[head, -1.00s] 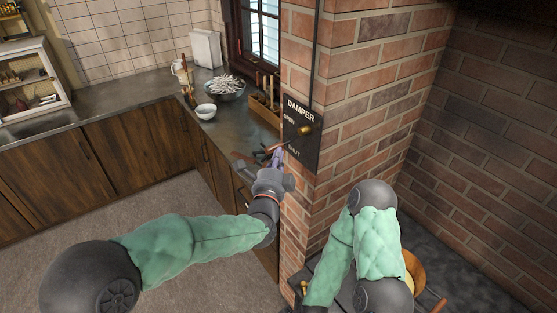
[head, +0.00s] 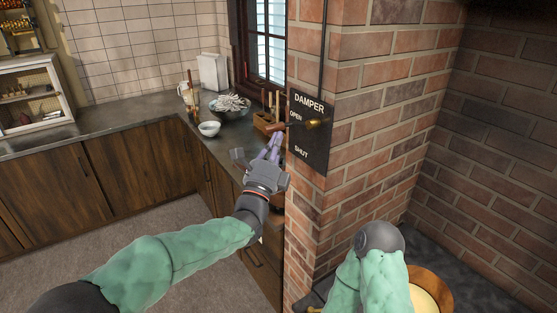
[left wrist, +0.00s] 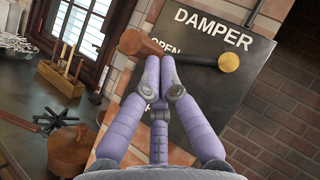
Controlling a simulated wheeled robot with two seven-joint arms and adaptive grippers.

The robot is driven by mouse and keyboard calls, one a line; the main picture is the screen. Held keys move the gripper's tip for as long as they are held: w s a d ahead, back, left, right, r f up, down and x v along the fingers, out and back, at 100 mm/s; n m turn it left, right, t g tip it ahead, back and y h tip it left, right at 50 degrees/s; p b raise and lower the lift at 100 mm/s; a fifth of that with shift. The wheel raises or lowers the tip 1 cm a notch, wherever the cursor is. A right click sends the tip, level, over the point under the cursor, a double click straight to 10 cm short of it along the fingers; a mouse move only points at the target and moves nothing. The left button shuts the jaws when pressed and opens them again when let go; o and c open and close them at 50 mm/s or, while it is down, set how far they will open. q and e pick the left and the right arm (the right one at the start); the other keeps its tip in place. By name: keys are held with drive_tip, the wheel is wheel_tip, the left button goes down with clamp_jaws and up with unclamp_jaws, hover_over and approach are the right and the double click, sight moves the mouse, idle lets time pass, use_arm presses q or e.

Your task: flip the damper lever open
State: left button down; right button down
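The black damper plate (head: 318,151) is on the brick pillar, with OPEN marked above SHUT. Its lever turns on a brass knob (head: 314,124), also in the left wrist view (left wrist: 229,62). The lever points left and roughly level, beside the word OPEN, ending in a brown wooden handle (left wrist: 140,44). My left gripper (head: 274,143) is just under the handle. In the left wrist view its purple fingertips (left wrist: 160,62) are together, right below the handle and rod, seemingly touching, not around them. My right forearm shows at lower right; its gripper is out of sight.
The brick pillar (head: 345,100) stands close to the right of my left gripper. Behind are a counter (head: 120,120) with a white bowl (head: 209,129), a bowl of utensils (head: 231,106) and a wooden tool holder (head: 264,122). A round wooden vessel (head: 436,287) is at lower right.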

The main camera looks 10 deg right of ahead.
use_arm(q)
drive_tip(key=shift+w+a+r+m+h+b, duration=0.1)
drive_tip(key=shift+w+r+m+h+b, duration=0.1)
drive_tip(key=shift+m+h+b, duration=0.35)
drive_tip(key=shift+w+a+r+m+h+b, duration=0.15)
drive_tip(key=shift+m+h+b, duration=0.25)
drive_tip(key=shift+b, duration=0.25)
use_arm(e)
drive_tip(key=shift+f, duration=1.55)
use_arm(q)
drive_tip(key=shift+d, duration=0.1)
